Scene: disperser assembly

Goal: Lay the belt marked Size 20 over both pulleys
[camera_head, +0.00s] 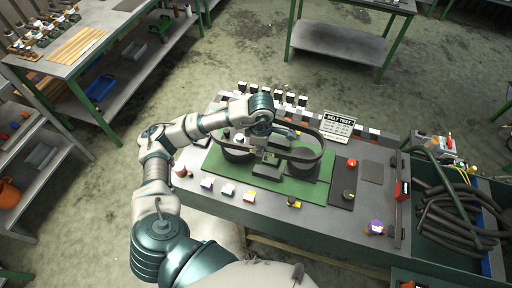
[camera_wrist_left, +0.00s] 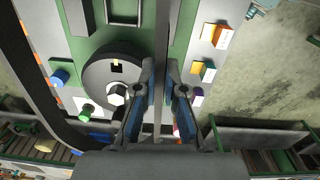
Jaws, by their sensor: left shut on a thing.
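The dark belt (camera_head: 321,148) is a wide loop held over the green plate (camera_head: 265,196) of the bench. My left gripper (camera_head: 268,157) is shut on the belt. In the left wrist view, my left gripper (camera_wrist_left: 161,88) has the belt (camera_wrist_left: 162,45) as a thin upright strip between its two fingers. One dark round pulley (camera_head: 236,154) is at the left of the plate, and another pulley (camera_head: 301,168) is at the right, partly hidden by the belt. The left wrist view shows a pulley (camera_wrist_left: 98,75) with a pale hex nut. I cannot read a size mark on the belt.
A "BELT TEST" sign (camera_head: 340,124) stands at the back of the bench. Small coloured blocks (camera_head: 228,190) line the front, and a red button (camera_head: 352,162) sits at the right. A bin of dark hoses (camera_head: 460,210) is at the far right.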

